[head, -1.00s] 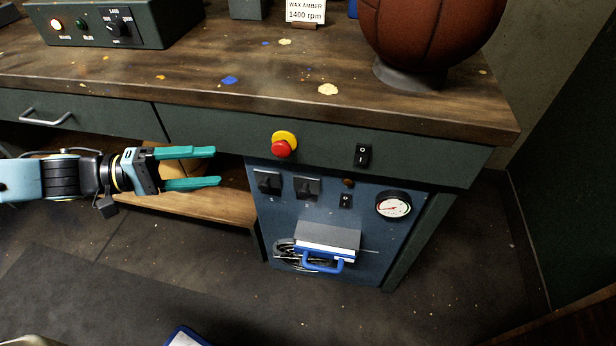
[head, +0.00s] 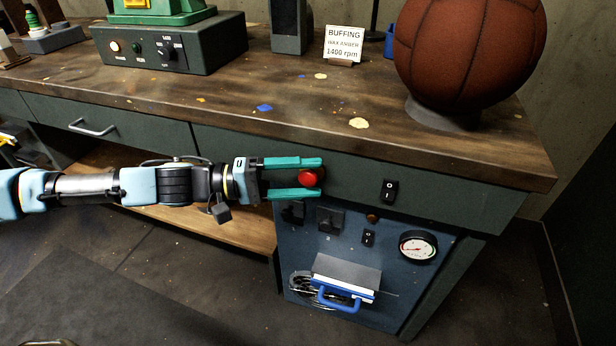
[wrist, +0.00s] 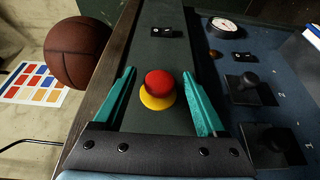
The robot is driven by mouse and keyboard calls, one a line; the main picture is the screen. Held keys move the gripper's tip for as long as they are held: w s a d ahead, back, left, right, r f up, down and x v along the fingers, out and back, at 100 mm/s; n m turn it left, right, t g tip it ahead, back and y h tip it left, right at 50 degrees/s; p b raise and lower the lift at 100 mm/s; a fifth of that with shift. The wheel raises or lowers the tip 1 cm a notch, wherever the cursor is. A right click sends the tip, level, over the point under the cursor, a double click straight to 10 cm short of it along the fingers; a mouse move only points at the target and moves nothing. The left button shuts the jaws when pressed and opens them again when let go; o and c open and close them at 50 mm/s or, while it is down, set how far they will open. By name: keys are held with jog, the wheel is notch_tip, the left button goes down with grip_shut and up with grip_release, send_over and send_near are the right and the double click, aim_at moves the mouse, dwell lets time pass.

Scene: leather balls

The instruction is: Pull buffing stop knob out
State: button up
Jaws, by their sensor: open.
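The red stop knob (head: 308,179) is on the front edge panel of the bench, below the tabletop. In the wrist view the red knob (wrist: 159,84) stands on a yellow base (wrist: 158,101), between my fingers. My gripper (head: 304,179) is open, with one teal finger above the knob and one below it in the head view. In the wrist view my gripper (wrist: 165,92) has a finger on each side with gaps to the knob, so neither finger touches it. In the head view the yellow base is mostly hidden.
A black rocker switch (head: 390,191) is right of the knob. Below is a blue panel (head: 345,260) with black knobs, a gauge (head: 418,247) and a blue-handled item (head: 340,299). A leather ball (head: 468,55) and a buffing sign (head: 343,44) are on the bench (head: 220,98).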

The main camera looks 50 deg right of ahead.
jog(key=shift+s+d, duration=0.2)
jog(key=shift+s, duration=0.05)
grip_shut()
dwell(0.5)
dwell(0.9)
